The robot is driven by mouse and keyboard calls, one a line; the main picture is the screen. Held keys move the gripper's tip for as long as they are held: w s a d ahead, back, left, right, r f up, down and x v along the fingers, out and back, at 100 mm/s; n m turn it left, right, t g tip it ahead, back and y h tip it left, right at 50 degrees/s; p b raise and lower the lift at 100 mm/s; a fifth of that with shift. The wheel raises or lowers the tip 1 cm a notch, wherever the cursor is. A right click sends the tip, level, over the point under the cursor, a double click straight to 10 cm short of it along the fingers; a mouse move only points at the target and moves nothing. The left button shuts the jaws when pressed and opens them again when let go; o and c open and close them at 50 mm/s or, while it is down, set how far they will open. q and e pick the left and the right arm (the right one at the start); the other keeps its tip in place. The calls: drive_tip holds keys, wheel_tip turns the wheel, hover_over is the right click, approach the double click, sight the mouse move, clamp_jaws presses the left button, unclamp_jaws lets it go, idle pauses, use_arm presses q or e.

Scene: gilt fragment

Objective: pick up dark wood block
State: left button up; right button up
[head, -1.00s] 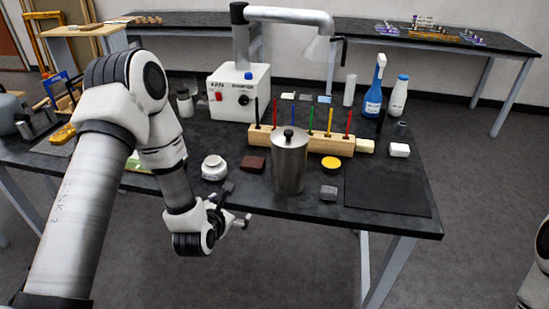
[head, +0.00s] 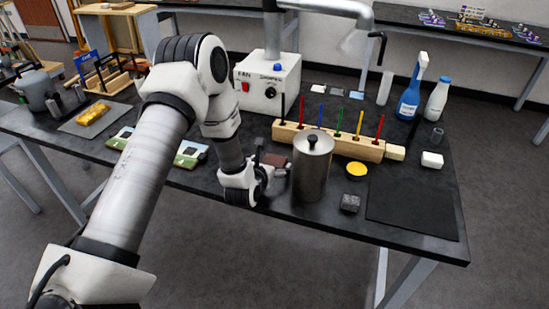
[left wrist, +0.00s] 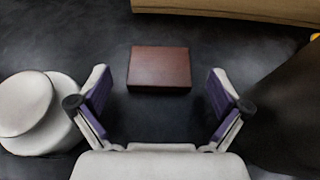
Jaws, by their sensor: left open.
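The dark wood block (head: 277,160) is a small reddish-brown rectangle lying flat on the black table. In the head view it is partly hidden by my left gripper (head: 269,165). In the left wrist view the block (left wrist: 160,68) shows whole, centred just beyond the fingertips. My left gripper (left wrist: 158,88) is open and empty, its two fingers spread wider than the block, one to each side of the space in front of it. My right gripper is out of view.
A metal canister (head: 312,172) stands close to the right of the block. A wooden rack (head: 345,145) with coloured sticks lies behind it. A round white object (left wrist: 38,112) is close to the left finger. A dark mat (head: 412,208) lies at right.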

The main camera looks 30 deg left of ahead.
use_arm(q)
drive_tip(key=shift+x, duration=1.05)
drive_tip(key=shift+s+d+r, duration=0.1)
drive_tip(key=shift+s, duration=0.2)
drive_tip(key=shift+c, duration=1.1)
drive_tip(key=c, duration=1)
